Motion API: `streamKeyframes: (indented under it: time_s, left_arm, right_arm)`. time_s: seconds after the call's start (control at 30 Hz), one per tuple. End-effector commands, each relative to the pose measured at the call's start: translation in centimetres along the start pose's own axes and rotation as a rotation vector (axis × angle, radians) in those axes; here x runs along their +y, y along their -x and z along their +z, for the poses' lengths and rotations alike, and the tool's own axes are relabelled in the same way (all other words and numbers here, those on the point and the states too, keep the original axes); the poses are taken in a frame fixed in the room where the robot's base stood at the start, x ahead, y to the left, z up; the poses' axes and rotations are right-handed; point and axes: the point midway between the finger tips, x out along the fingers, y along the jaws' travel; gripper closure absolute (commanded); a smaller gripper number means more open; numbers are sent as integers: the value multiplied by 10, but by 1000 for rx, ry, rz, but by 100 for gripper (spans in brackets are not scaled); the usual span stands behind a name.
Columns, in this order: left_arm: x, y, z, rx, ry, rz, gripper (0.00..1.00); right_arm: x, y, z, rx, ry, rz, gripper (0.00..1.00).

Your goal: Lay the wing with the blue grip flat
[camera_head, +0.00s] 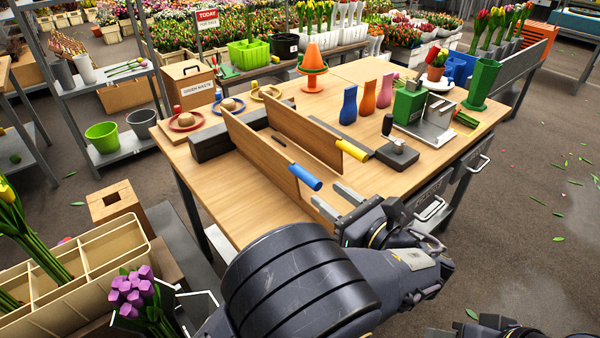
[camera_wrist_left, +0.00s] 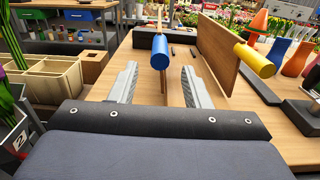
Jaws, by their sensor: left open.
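The wing with the blue grip is a thin wooden panel (camera_head: 258,150) standing upright on its long edge on the wooden table. Its blue grip (camera_head: 305,177) sticks out from the near end. My left gripper (camera_head: 331,197) is open and empty, just short of the grip in the head view. In the left wrist view the blue grip (camera_wrist_left: 160,50) shows between and beyond the fingertips (camera_wrist_left: 158,78), with no visible contact. A second upright panel (camera_head: 305,130) with a yellow grip (camera_head: 356,152) stands to the right. My right gripper is out of view.
A dark grey block (camera_head: 213,142) lies at the blue-grip wing's far end. A dark device with a knob (camera_head: 398,153) and several coloured vases, including a blue one (camera_head: 348,105), stand to the right. Bare tabletop (camera_head: 235,195) lies left of the wing.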

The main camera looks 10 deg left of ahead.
Motion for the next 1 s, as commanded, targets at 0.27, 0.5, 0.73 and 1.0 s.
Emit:
streamKeyframes:
  time_s: [0.27,0.5,0.73,1.0]
  left_arm:
    - [0,-38,0,-2,-1,3,57]
    - [0,-69,0,-1,0,2,57]
    - [0,-77,0,-2,0,0,57]
    - [0,-77,0,-2,0,0,72]
  right_arm:
    - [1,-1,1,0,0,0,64]
    - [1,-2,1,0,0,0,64]
    - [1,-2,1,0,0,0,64]
    - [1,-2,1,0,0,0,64]
